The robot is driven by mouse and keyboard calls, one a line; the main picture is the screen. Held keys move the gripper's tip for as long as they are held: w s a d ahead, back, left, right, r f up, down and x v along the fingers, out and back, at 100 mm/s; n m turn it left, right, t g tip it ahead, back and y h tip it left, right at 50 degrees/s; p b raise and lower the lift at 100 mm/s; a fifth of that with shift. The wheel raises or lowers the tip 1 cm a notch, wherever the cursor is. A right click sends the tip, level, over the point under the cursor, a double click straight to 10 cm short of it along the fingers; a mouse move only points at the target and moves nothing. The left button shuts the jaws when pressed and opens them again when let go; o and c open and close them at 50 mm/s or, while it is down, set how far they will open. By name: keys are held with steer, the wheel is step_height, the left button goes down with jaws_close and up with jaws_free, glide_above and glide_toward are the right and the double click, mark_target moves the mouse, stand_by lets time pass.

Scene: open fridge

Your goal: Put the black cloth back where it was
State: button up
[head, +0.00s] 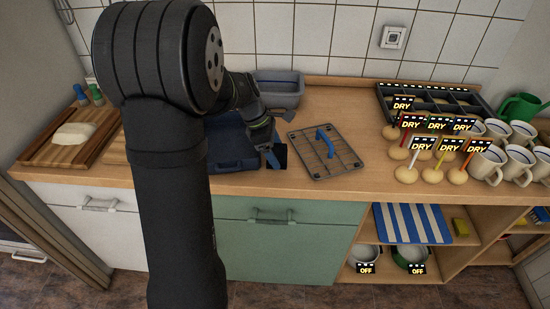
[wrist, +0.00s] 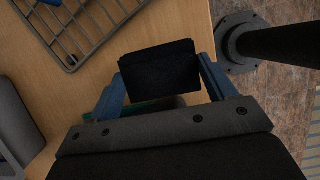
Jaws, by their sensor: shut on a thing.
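The black cloth (wrist: 158,72) is a small dark folded piece held between the two blue fingers of my gripper (wrist: 165,80) in the wrist view. In the head view the cloth (head: 281,156) shows as a dark square near the counter's front edge, at the fingertips of my gripper (head: 271,153). It appears held over the wooden counter (head: 300,183), left of the wire rack. I cannot tell whether it touches the counter. My arm hides part of the counter behind it.
A wire rack with a blue handle (head: 343,163) lies right of the cloth. A dark blue tray (head: 232,161) is partly hidden by my arm. A grey tub (head: 279,88) stands behind.

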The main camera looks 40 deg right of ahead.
steer(key=shift+f, duration=1.75)
steer(key=shift+f, duration=0.15)
steer(key=o, duration=1)
steer(key=shift+c, duration=0.2)
steer(key=v, duration=1.2)
steer(key=shift+r, duration=0.2)
